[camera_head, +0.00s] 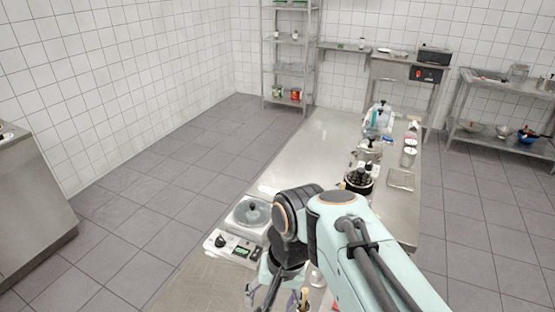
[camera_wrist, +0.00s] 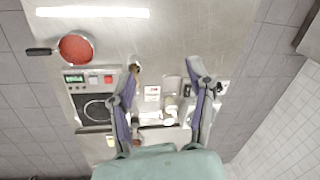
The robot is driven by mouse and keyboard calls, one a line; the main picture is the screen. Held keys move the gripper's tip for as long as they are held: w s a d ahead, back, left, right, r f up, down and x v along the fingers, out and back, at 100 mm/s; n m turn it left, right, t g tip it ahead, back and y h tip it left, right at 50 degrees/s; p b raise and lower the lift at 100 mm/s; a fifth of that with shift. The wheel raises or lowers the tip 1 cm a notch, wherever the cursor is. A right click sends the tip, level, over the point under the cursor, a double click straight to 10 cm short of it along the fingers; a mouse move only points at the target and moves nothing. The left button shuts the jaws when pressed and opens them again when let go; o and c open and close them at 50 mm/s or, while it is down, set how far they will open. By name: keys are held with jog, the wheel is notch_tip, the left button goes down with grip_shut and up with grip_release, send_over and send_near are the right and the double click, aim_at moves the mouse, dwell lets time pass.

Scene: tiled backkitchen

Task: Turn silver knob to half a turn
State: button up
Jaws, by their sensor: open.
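I cannot pick out a silver knob for certain in either view. In the head view a hot plate unit (camera_head: 233,249) stands on the near part of the steel table, with a black knob (camera_head: 220,241) and a green display on its front. In the wrist view a unit with a green display (camera_wrist: 74,78) and a red button lies left of my gripper (camera_wrist: 163,66). My gripper's fingers are spread apart with nothing held between them. Small white items and a labelled panel (camera_wrist: 152,93) show between the fingers. In the head view my arm hides part of the table.
A red pan (camera_wrist: 76,47) lies at the upper left of the wrist view. Shelving (camera_head: 290,60) stands at the back. The table's far left part is clear.

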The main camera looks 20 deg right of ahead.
jog(key=w+d+f+m+t+y, duration=0.2)
jog(key=w+d+m+t, duration=0.15)
jog(key=w+m, duration=0.35)
jog(key=w+d+f+m+t+y, duration=0.2)
jog(key=w+d+m, duration=0.35)
jog(key=w, duration=0.35)
jog(key=w+d+r+m+t+h, duration=0.1)
jog(key=d+r+m+t, duration=0.2)
jog(key=d+m+t, duration=0.6)
jog(key=w+d+r+m+t+h, duration=0.1)
jog(key=w+d+r+m+t, duration=0.1)
jog(key=d+m, duration=0.8)
notch_tip(320, 180, down, 15)
jog(key=d+n, duration=0.1)
jog(key=n, duration=0.2)
jog(key=w, duration=0.4)
jog(key=w+a, duration=0.1)
jog(key=w, duration=0.1)
jog(key=shift+w+f, duration=0.1)
jog(key=shift+w, duration=0.2)
grip_shut()
